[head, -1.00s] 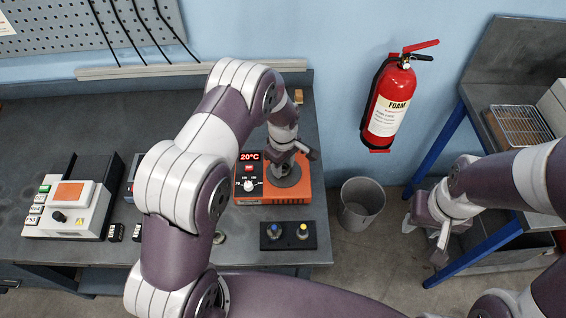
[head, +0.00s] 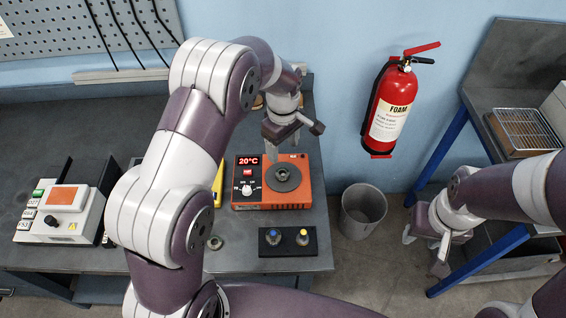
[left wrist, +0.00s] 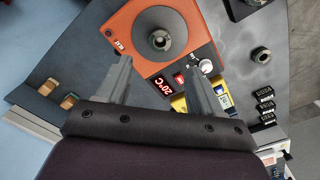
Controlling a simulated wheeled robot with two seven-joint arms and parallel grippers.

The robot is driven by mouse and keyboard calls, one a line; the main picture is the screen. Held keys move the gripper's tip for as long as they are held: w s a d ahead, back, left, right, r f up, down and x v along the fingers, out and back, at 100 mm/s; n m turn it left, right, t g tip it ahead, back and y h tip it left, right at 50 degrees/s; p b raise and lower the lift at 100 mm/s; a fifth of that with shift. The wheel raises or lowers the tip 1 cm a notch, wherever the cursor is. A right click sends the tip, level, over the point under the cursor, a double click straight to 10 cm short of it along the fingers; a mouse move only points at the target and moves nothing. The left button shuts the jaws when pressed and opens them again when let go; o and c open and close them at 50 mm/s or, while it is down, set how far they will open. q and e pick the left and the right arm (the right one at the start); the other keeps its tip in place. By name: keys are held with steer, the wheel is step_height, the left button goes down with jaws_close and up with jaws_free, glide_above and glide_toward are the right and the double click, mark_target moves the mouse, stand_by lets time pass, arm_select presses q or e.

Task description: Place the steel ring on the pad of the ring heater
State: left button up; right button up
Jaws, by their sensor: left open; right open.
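The ring heater (head: 300,205) is an orange box with a 20°C display; it also shows in the left wrist view (left wrist: 128,38). On its round dark pad (head: 296,185) sits the small steel ring (head: 283,173), near the pad's middle. The left wrist view shows the ring (left wrist: 160,40) with its dark hole facing up, clear of both fingers. My left gripper (head: 293,144) is open and empty above the back of the heater. My right gripper (head: 425,245) is open and empty, to the right of the bin.
Another small round metal part (head: 215,242) lies on the bench left of a dark block with blue and yellow knobs (head: 288,241). A yellow object (head: 218,183) stands left of the heater. A grey bin (head: 362,214) stands right of the bench, below the extinguisher (head: 392,108).

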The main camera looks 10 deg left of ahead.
arm_select(q)
steer(key=s+a+r+m, duration=0.2)
steer(key=s+m, duration=0.4)
steer(key=s, duration=0.3)
steer(key=s+a+r+m+t, duration=0.1)
steer(key=s+a+r+m, duration=0.1)
steer(key=s+m, duration=0.4)
steer(key=s+r, duration=0.1)
steer(key=s, duration=0.3)
steer(key=shift+s+a, duration=0.1)
steer(key=shift+s, duration=0.05)
steer(key=shift+a, duration=0.1)
